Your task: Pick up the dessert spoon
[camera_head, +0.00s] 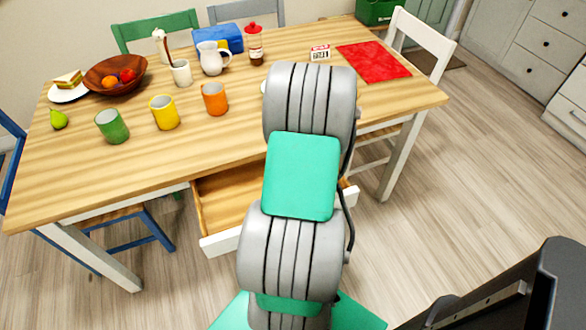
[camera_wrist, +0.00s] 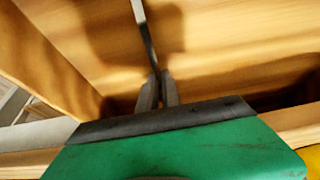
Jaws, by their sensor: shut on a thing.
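A thin grey metal utensil, which looks like the dessert spoon (camera_wrist: 146,36), runs from the top edge of the wrist view down to my gripper (camera_wrist: 157,86). The narrow fingers are shut on its near end. Its far end runs out of the picture, so I cannot see the bowl. It is over the wooden floor of an open drawer (camera_head: 226,198) under the table. In the head view my arm hides the gripper and the spoon.
The drawer's side wall (camera_wrist: 52,50) stands close on the left in the wrist view. On the table (camera_head: 60,165) are green (camera_head: 111,126), yellow (camera_head: 164,113) and orange (camera_head: 214,99) mugs, a fruit bowl (camera_head: 98,82) and a red mat (camera_head: 373,60). A blue chair (camera_head: 150,240) stands left of the drawer.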

